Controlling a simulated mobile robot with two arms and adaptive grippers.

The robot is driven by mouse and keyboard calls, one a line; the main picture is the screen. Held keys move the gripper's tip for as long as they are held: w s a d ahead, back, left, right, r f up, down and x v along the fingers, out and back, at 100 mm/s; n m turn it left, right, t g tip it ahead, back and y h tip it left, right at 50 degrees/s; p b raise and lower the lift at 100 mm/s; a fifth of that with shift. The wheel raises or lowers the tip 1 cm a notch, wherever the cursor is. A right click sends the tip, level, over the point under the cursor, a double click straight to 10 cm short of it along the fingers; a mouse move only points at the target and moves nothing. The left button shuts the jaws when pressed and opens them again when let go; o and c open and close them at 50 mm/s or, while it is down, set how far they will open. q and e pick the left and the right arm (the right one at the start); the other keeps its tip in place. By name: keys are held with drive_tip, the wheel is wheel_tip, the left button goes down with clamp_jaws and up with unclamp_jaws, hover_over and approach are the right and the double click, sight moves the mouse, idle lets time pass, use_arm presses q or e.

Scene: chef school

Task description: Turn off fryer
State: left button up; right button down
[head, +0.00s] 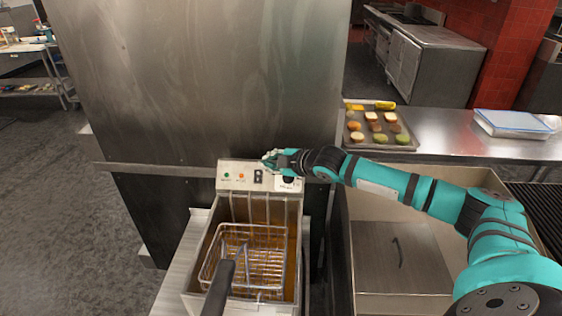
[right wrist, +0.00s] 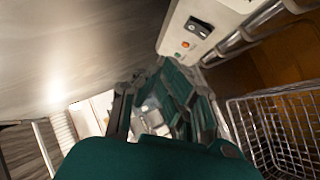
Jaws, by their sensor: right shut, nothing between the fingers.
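The fryer (head: 195,297) stands in the lower middle of the head view, with a wire basket (head: 248,262) in its oil. Its control panel (head: 226,176) at the back carries a green light, an orange light, a black switch (head: 258,177) and a dark knob at the right, partly behind my gripper. My right gripper (head: 268,158) is shut and empty at the panel's top edge, above the switch. In the right wrist view the switch (right wrist: 199,27) and orange light show beyond the fingers (right wrist: 165,110). Contact with the panel cannot be told. My left gripper is out of view.
A large steel cabinet (head: 200,80) stands right behind the fryer. A steel counter (head: 455,140) at the right holds a tray of food (head: 359,138) and a white-blue box (head: 512,122). Open floor (head: 60,190) lies at the left.

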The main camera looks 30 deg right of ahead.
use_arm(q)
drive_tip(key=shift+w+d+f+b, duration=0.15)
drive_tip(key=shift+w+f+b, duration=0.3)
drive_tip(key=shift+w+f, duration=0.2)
use_arm(e)
drive_tip(key=v, duration=0.4)
drive_tip(key=shift+w+d+r, duration=0.15)
drive_tip(key=shift+d+r, duration=0.15)
drive_tip(key=shift+d, duration=0.05)
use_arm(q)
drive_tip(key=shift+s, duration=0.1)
use_arm(e)
drive_tip(key=shift+a, duration=0.1)
